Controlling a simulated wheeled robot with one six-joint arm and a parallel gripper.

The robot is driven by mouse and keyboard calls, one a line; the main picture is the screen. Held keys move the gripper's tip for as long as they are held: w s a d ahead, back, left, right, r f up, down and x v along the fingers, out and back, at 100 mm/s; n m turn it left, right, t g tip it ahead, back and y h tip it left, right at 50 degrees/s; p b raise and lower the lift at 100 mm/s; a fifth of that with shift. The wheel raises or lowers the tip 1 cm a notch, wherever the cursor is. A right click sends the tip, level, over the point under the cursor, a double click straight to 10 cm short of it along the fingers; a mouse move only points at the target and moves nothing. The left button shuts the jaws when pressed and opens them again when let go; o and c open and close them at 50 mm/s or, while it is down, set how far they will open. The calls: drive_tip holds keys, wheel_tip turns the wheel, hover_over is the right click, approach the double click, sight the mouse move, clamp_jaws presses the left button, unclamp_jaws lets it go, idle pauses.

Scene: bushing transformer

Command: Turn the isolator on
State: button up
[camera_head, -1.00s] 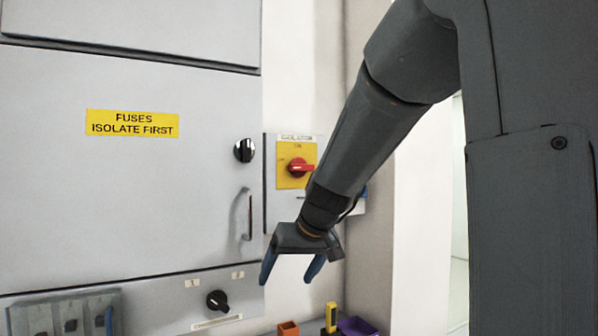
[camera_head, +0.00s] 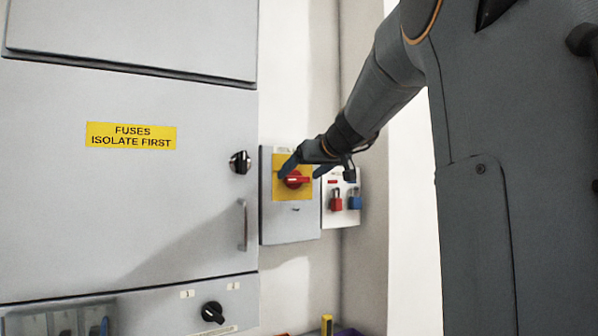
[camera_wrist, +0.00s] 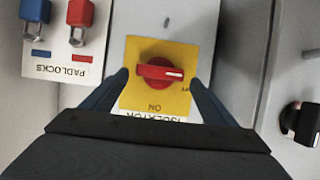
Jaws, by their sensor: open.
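The isolator is a red rotary handle (camera_head: 294,180) on a yellow plate (camera_head: 280,194), fixed to a grey box (camera_head: 289,225) right of the large cabinet. In the wrist view the red handle (camera_wrist: 160,73) lies sideways across the plate, its white mark at the right, near small lettering that I cannot read. The word ON is on the plate's side nearer my gripper. My gripper (camera_head: 303,172) is open at the isolator. In the wrist view its two blue fingers (camera_wrist: 158,78) lie on either side of the plate, apart from the handle. I cannot tell their exact depth.
A padlock board with red (camera_head: 336,200) and blue (camera_head: 354,199) padlocks hangs right of the isolator. The cabinet at left has a black knob (camera_head: 240,162), a door handle (camera_head: 242,225) and a lower black knob (camera_head: 213,312). A yellow item (camera_head: 327,325) shows below.

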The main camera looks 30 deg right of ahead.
drive_tip(key=shift+x, duration=0.75)
